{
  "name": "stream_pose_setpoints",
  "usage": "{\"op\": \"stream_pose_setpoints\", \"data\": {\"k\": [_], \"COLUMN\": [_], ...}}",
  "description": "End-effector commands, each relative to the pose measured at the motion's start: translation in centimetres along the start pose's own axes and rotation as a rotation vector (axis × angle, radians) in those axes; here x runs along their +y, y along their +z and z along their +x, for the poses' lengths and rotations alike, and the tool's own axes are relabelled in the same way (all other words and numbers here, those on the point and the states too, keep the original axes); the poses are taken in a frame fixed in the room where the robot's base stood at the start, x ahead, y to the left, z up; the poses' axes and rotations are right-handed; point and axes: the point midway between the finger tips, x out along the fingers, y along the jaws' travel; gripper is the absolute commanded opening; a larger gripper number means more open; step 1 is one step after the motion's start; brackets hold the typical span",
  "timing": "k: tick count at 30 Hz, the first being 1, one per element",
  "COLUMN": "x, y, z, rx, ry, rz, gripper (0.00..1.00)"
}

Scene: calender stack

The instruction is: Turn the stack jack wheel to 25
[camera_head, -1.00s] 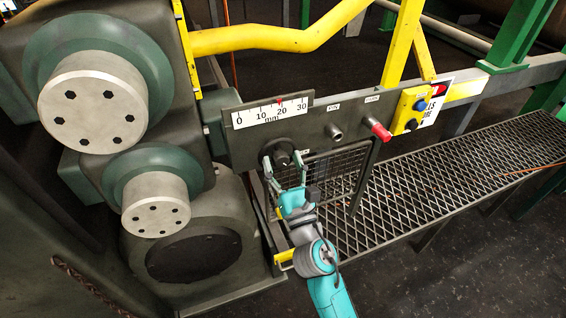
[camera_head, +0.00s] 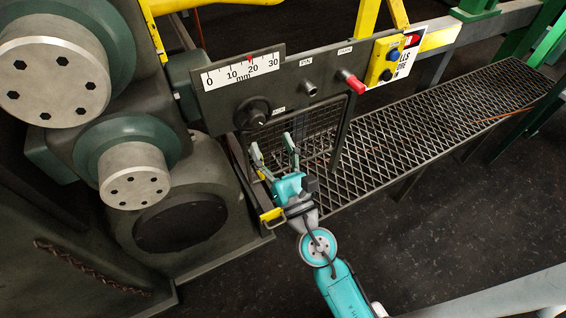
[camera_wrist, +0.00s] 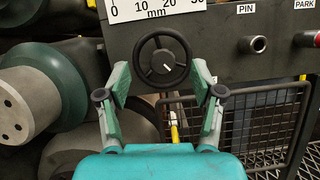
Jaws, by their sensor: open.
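The red pointer on the scale stands at about 20. The wheel also shows in the wrist view (camera_wrist: 162,63), with spokes and a small white mark on its hub. My gripper (camera_head: 273,147) is open and empty, below and in front of the wheel, apart from it. In the wrist view its fingertips (camera_wrist: 160,84) appear at either side of the wheel's lower half. The pointer is cut off in that view.
The panel (camera_head: 290,75) also carries a PIN knob (camera_head: 309,88) and a red PARK knob (camera_head: 353,83). A yellow button box (camera_head: 382,62) is at its right. A mesh guard (camera_head: 310,140) hangs below. Large rolls (camera_head: 55,82) stand at left; a grated walkway (camera_head: 430,120) is at right.

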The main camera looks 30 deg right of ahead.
Motion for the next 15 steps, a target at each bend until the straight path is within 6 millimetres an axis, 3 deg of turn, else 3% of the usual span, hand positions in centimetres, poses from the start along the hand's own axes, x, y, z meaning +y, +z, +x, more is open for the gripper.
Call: {"op": "stream_pose_setpoints", "data": {"k": [15], "x": [0.2], "y": [1.8], "z": [-4.4], "rx": [0.001], "ry": [-0.001], "rz": [0.000], "gripper": [0.66]}}
